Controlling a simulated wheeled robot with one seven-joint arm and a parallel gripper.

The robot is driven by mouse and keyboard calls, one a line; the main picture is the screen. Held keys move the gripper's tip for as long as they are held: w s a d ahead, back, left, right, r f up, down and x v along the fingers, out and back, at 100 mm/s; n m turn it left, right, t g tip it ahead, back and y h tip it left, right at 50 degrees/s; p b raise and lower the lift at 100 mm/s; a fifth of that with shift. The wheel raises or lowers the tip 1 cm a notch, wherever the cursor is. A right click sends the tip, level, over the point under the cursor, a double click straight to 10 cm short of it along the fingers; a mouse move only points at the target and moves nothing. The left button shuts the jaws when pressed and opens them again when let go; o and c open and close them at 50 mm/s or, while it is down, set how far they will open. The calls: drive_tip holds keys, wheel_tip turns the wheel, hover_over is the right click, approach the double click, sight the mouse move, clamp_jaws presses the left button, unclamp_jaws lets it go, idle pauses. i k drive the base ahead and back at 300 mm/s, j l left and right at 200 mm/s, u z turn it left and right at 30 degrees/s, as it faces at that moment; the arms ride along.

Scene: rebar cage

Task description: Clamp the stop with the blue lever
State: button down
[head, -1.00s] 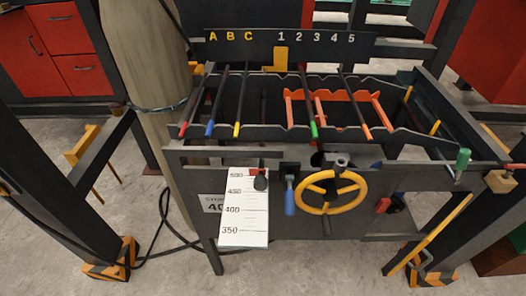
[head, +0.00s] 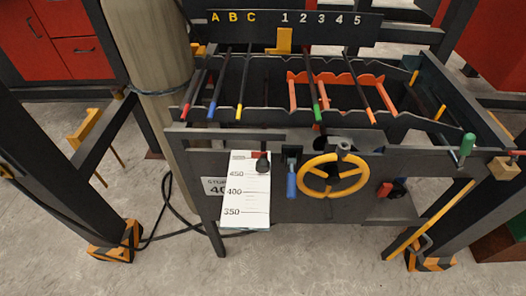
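The blue lever (head: 291,183) hangs downward from a dark block on the front panel of the rebar bench, between the white scale and the yellow handwheel (head: 333,175). A small red and black pointer (head: 262,162), perhaps part of the stop, sits at the upper right of the white scale (head: 245,200), above the 450 mark. I cannot tell from its look whether the stop is clamped. My gripper is not in view, and nothing touches the lever.
Bars with coloured tips lie across the notched rack (head: 290,122), around an orange notched frame (head: 344,80). A green-handled lever (head: 467,147) and a red block (head: 385,188) are at the right. A post (head: 150,60) and striped-foot legs flank the bench; floor (head: 300,260) in front is clear.

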sight(291, 176)
drive_tip(key=j+z, duration=0.25)
drive_tip(key=z, duration=0.2)
drive_tip(key=j+z, duration=0.3)
drive_tip(key=z, duration=0.15)
drive_tip(key=k+j+z, duration=0.15)
drive_tip(key=j, duration=0.25)
drive_tip(key=j+z, duration=0.1)
drive_tip(key=j, duration=0.3)
drive_tip(key=k+j+z, duration=0.15)
drive_tip(key=j, duration=0.25)
drive_tip(key=k+j+z, duration=0.1)
drive_tip(key=j, duration=0.25)
drive_tip(key=k+j+z, duration=0.15)
drive_tip(key=k+j, duration=0.2)
drive_tip(key=j, duration=0.2)
drive_tip(key=k+j, duration=0.2)
drive_tip(key=j, duration=0.2)
drive_tip(key=k+j, duration=0.2)
drive_tip(key=j, duration=0.2)
drive_tip(key=k+j, duration=0.2)
drive_tip(key=j, duration=0.25)
